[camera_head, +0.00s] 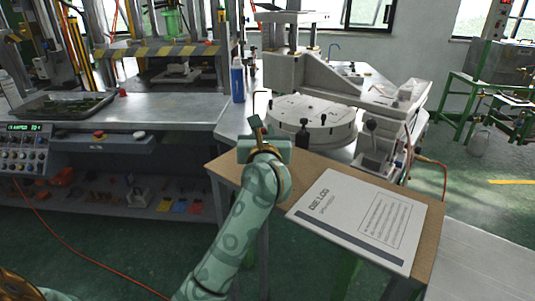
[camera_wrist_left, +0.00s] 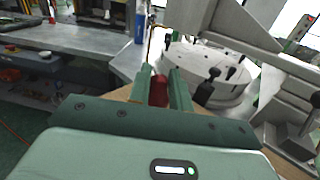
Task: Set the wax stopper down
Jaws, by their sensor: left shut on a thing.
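My left gripper (camera_head: 257,131) is in the middle of the head view, above the far left part of a brown board. In the left wrist view its fingers (camera_wrist_left: 160,91) are shut on a small dark red piece, which I take to be the wax stopper (camera_wrist_left: 159,92). The stopper's lower part is hidden by the gripper body. In the head view it is too small and covered to make out clearly. My right gripper is not in view.
The brown board (camera_head: 231,170) carries a white die log sheet (camera_head: 350,215) on its right. A round turntable (camera_head: 312,118) with black knobs stands just behind. A blue bottle (camera_head: 238,82) stands left of it. A tray (camera_head: 62,105) lies on the left bench.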

